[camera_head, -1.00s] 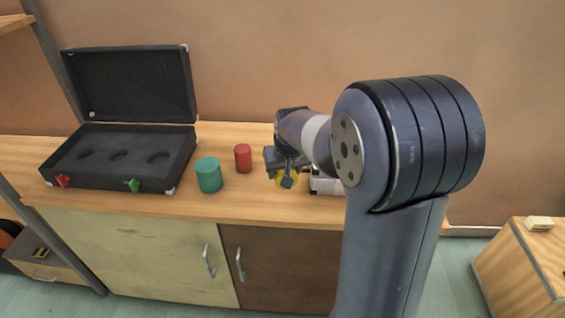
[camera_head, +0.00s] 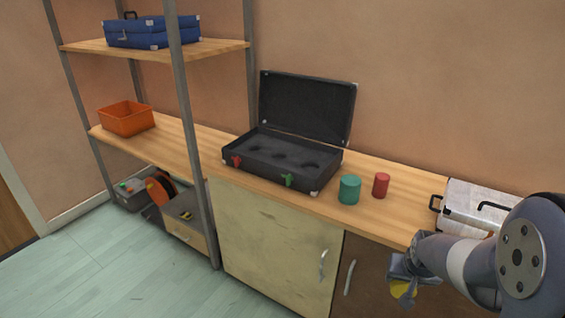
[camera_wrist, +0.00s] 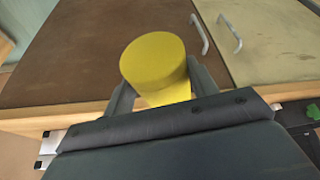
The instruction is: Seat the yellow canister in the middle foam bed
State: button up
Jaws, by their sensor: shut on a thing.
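The yellow canister (camera_wrist: 153,60) is held between the two fingers of my gripper (camera_wrist: 160,90) in the wrist view. In the head view my gripper (camera_head: 404,282) is at the lower right, in front of the cabinet, and a bit of the yellow canister (camera_head: 402,291) shows below it. The open black case (camera_head: 280,179) stands on the counter with its lid up. Its grey foam (camera_head: 278,153) has three round beds in a row, and they look empty. The case is left of my gripper and well apart from it.
A green canister (camera_head: 349,190) and a red canister (camera_head: 381,186) stand right of the case. A white case (camera_head: 470,203) lies at the counter's right. A shelf post (camera_head: 190,140) rises left of the black case. An orange bin (camera_head: 126,119) and a blue case (camera_head: 150,33) are further left.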

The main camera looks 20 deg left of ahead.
aim_at(265, 153)
jog(key=i+j+z, duration=0.1)
jog(key=j, duration=0.45)
jog(key=i+j+z, duration=0.1)
jog(key=j, duration=0.45)
jog(key=i+j, duration=0.15)
jog(key=j, duration=0.4)
jog(key=z, duration=0.05)
